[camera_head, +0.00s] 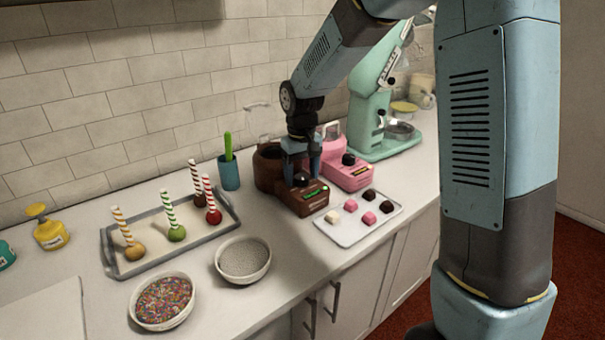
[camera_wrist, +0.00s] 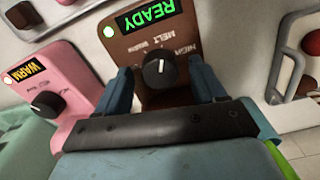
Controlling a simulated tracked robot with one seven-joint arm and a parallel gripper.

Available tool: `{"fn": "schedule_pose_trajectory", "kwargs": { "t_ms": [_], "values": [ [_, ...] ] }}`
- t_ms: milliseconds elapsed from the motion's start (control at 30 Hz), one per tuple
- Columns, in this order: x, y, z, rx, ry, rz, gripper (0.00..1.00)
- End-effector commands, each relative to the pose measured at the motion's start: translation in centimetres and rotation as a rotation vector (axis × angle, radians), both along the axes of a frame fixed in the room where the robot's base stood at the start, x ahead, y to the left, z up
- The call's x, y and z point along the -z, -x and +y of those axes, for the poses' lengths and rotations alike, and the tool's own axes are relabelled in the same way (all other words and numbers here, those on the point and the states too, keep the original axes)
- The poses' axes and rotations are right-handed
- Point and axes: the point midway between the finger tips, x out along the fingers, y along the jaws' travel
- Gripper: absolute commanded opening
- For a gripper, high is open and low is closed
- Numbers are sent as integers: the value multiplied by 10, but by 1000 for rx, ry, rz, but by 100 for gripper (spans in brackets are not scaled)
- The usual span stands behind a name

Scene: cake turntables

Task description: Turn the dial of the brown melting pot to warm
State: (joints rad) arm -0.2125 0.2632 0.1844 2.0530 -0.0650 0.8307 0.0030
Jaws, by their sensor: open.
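The brown melting pot (camera_head: 302,201) stands on the counter near the wall, its green display lit. In the wrist view its brown front panel (camera_wrist: 185,25) shows inverted, with a READY display (camera_wrist: 147,14). Its black round dial (camera_wrist: 159,73) has a white pointer line facing the printed labels, seemingly near MELT; the exact mark is hard to tell. My gripper (camera_wrist: 164,88) is open, with one blue finger on each side of the dial, holding nothing. In the head view my gripper (camera_head: 301,174) hangs just over the panel and partly hides the dial.
A pink melting pot (camera_head: 346,177) with its own dial and a yellow WARM display stands close beside. A tray of chocolates (camera_head: 345,235) lies in front. A cake pop tray (camera_head: 135,268), two bowls and a blue cup (camera_head: 228,174) are left. A mint mixer (camera_head: 385,145) stands behind right.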

Motion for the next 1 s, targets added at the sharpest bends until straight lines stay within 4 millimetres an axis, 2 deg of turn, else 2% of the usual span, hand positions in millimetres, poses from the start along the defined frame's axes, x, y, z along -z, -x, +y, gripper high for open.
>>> {"fn": "schedule_pose_trajectory", "kwargs": {
  "t_ms": [300, 867, 1000],
  "values": [
    [2, 0, 0, 0, 0, 0, 70],
    [2, 0, -1, 1, 0, 0, 16],
    [2, 0, -1, -1, 0, 0, 14]
  ]
}}
